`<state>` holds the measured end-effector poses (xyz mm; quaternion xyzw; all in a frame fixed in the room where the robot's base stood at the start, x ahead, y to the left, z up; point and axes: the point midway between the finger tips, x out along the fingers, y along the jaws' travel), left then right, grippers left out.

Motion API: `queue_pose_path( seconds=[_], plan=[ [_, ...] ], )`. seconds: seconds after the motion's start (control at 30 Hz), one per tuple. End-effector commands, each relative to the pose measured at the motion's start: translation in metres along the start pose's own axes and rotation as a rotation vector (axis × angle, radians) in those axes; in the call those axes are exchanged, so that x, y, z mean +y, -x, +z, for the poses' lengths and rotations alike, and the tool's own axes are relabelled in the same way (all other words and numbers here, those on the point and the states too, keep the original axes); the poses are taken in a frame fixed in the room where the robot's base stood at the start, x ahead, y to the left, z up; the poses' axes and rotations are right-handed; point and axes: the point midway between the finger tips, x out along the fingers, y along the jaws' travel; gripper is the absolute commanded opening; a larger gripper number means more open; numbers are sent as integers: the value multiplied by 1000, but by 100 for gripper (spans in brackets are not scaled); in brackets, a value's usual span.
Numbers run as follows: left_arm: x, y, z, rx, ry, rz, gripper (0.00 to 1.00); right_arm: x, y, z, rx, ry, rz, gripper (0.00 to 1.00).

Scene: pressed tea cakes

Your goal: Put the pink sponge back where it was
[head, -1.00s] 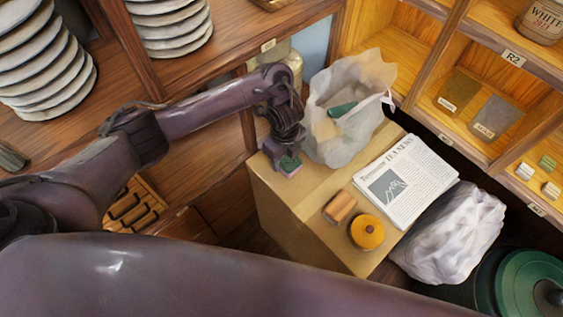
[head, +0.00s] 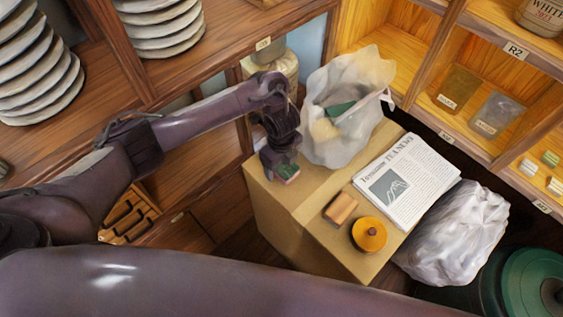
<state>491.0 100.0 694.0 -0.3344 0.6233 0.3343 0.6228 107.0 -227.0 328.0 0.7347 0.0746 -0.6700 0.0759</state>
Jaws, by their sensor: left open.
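The pink sponge (head: 289,177) is small, with a green face on top and pink along its side. It is at the left back corner of the tan counter (head: 305,222). My left gripper (head: 283,176) is open and points down right at the sponge, hiding part of it. I cannot tell whether the fingers touch it. My right gripper is not in view.
A white plastic bag (head: 363,80) with a green item (head: 340,109) inside stands just right of my gripper. A newspaper (head: 410,180), an orange-brown block (head: 340,208) and a round yellow tin (head: 369,235) lie on the counter. Wooden shelves (head: 480,140) rise behind.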

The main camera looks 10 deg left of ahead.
Motion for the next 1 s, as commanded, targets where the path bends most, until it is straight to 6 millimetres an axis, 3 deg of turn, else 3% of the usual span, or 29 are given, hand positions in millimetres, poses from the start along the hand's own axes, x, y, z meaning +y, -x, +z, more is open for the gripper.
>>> queue_pose_path(
  seconds=[0.17, 0.4, 0.6, 0.8, 1.0],
  plan=[
    [-1, 16, 1, -3, -3, -3, 73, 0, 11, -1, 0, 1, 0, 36],
    [-1, 69, 2, -6, -3, -4, 73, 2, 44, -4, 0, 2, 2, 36],
    [-1, 105, 1, -4, -2, -2, 73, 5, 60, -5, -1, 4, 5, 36],
    [0, 122, 0, -1, -1, -1, 73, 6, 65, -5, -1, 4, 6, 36],
    [0, 124, 0, 0, 0, 1, 73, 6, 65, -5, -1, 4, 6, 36]
  ],
)
